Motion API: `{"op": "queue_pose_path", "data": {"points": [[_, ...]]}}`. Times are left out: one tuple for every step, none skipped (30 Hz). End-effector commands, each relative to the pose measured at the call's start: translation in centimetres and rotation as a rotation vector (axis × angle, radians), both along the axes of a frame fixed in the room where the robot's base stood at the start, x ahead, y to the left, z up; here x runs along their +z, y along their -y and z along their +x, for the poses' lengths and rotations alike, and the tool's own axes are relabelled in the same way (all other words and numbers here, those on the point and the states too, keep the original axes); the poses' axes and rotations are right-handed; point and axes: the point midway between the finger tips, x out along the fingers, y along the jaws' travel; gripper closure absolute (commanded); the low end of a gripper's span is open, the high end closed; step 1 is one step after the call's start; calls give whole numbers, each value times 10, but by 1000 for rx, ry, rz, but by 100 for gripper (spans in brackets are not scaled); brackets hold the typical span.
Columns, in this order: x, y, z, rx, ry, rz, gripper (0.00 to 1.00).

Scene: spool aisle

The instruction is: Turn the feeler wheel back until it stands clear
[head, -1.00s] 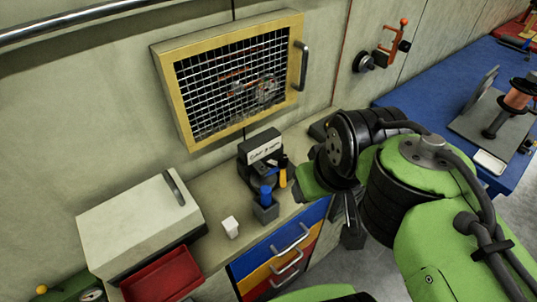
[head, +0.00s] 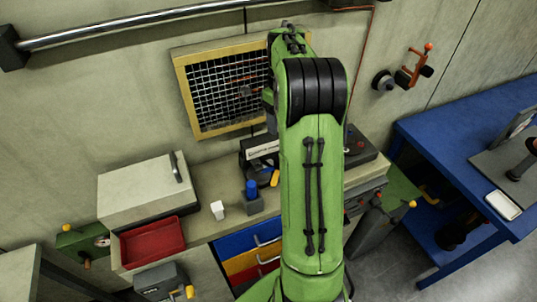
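I cannot tell for sure which part is the feeler wheel. A round black disc (head: 383,80) is on the wall at the upper right. Beside it an orange bracket (head: 408,72) with a red-tipped lever is fixed to the wall. My green arm rises through the middle of the head view and covers part of the mesh door and the bench. My gripper does not show; the arm's far end is near the mesh door, left of the disc and apart from it.
A yellow-framed mesh door (head: 192,98) is on the wall behind my arm. The bench holds a white box (head: 140,190), a red tray (head: 152,242), a white cup (head: 217,209) and a blue-topped item (head: 251,188). A blue table (head: 450,130) stands at the right.

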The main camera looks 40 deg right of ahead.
Motion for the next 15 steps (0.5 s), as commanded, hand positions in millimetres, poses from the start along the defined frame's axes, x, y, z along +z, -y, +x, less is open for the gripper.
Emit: {"op": "queue_pose_path", "data": {"points": [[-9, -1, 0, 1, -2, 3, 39], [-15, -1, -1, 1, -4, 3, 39], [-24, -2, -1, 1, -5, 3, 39], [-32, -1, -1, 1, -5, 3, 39], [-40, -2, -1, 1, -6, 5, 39], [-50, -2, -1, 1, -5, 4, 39], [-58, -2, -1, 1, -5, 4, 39], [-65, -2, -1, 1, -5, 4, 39], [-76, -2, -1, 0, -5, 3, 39], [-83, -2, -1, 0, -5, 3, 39], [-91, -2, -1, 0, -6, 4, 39], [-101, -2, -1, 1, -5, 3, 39], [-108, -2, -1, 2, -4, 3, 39], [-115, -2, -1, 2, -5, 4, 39], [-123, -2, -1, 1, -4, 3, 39]]}}
